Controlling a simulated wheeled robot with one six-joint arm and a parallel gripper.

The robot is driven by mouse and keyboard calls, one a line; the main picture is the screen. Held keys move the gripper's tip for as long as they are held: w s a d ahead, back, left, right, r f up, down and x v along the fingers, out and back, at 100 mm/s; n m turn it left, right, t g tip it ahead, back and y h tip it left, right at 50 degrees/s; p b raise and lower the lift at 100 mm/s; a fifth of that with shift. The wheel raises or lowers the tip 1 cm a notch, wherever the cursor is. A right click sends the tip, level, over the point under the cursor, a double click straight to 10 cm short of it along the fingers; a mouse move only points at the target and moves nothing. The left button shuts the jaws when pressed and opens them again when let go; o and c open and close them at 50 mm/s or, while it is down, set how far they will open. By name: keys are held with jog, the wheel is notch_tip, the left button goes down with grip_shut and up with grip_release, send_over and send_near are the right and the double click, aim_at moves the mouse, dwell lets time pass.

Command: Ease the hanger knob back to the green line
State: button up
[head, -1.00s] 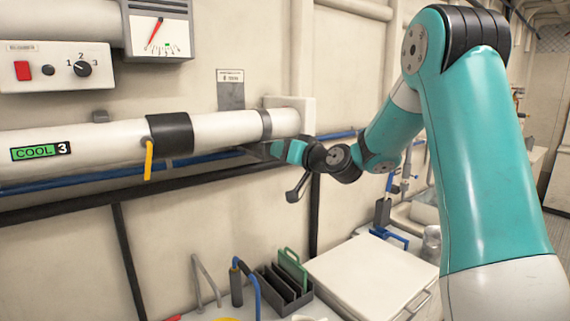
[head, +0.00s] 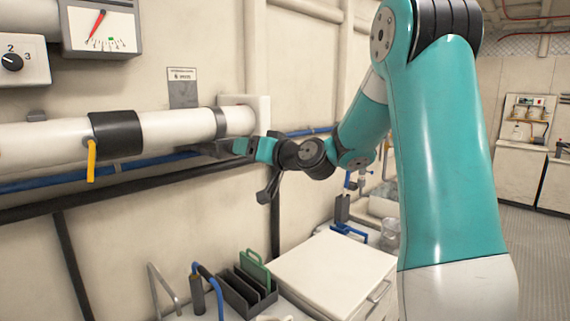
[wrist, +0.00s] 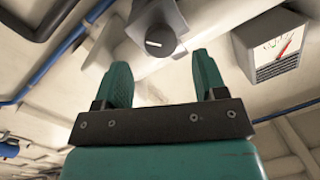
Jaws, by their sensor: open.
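The hanger knob (wrist: 160,42) is a dark grey round knob with a pale index mark, on a grey block under the white pipe in the wrist view. My gripper (wrist: 162,70) is open, its two teal fingers apart. The knob shows beyond the gap between the fingertips, with nothing held. In the head view my gripper (head: 243,146) is just below the pipe's right end, near the pipe band (head: 220,122); I cannot make out the knob clearly there. The gauge (head: 103,28) has a red needle tilted away from a small green mark; it also shows in the wrist view (wrist: 272,45).
The white pipe (head: 170,128) runs along the wall with a black sleeve (head: 116,134) and yellow lever (head: 91,160). A blue pipe (head: 135,167) and black rail lie below. A black rack (head: 245,290) and white box (head: 330,268) stand beneath my arm.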

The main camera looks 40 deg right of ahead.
jog(key=s+d+b, duration=0.1)
jog(key=s+b, duration=0.3)
jog(key=s, duration=0.9)
jog(key=shift+d+r+b, duration=0.2)
jog(key=shift+d+b, duration=0.15)
jog(key=shift+b, duration=0.05)
jog(key=shift+w, duration=0.1)
jog(key=s+a+f+n+g+y, duration=0.25)
jog(key=a+f+g, duration=0.25)
jog(key=a, duration=0.6)
jog(key=s+a+f+n+g+y, duration=0.1)
jog(key=a+f+n+g+y, duration=0.3)
jog(key=a, duration=0.7)
jog(key=s+a+f+n+g+h, duration=0.1)
jog(key=s+a+f+g+h, duration=0.1)
jog(key=s, duration=0.5)
jog(key=s+a+f+n+g+h, duration=0.2)
jog(key=s+a+f+g, duration=0.2)
jog(key=s+f+g, duration=0.2)
jog(key=shift+s+a+f+h, duration=0.35)
jog(key=shift+s+a+f, duration=0.05)
jog(key=shift+s, duration=0.5)
jog(key=shift+n, duration=0.25)
